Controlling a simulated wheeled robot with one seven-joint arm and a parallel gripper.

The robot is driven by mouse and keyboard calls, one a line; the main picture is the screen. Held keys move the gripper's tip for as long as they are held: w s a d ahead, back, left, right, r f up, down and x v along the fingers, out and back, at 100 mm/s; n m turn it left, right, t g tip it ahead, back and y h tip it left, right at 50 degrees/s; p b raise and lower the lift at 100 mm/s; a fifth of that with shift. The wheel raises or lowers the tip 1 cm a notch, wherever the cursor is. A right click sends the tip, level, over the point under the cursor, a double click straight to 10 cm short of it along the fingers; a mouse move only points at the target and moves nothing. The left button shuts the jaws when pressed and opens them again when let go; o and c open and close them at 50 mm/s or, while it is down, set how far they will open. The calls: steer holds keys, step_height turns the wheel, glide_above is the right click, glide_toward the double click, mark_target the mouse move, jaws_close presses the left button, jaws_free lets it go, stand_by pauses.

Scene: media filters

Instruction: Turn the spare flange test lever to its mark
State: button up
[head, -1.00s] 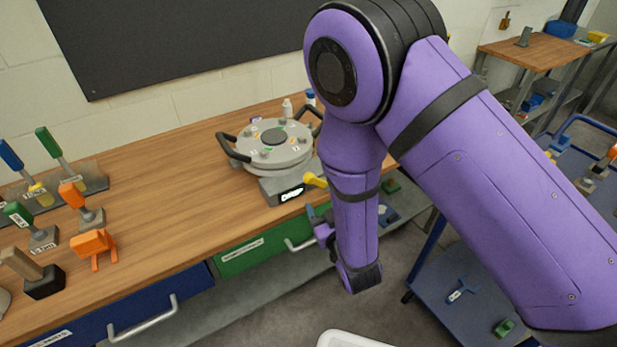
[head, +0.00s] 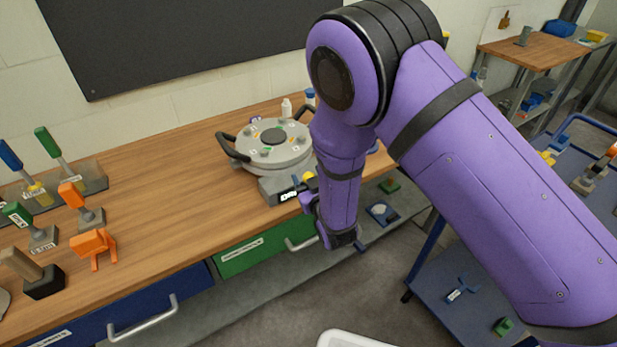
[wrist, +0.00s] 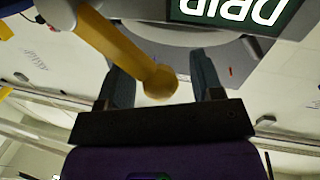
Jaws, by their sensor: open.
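A yellow lever with a round knob (wrist: 160,82) shows in the wrist view, its arm running to the upper left. Its knob appears between the two spread fingers of my gripper (wrist: 163,84), with a gap on each side. My gripper is open. In the head view, a bit of the yellow lever (head: 309,176) shows at the front of a round grey flange fixture (head: 262,157), beside my wrist, which hides most of it. A dark label with white letters (wrist: 228,12) is on the fixture's base. A small red line (wrist: 230,71) shows on the grey surface beyond the right finger.
The wooden bench (head: 165,180) is clear left of the fixture. A black side handle (head: 232,147) juts from the fixture. A green drawer (head: 250,250) and blue cart (head: 455,285) lie below.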

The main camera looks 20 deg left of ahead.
steer(key=shift+s, duration=0.1)
steer(key=c, duration=1.1)
steer(key=shift+r, duration=0.1)
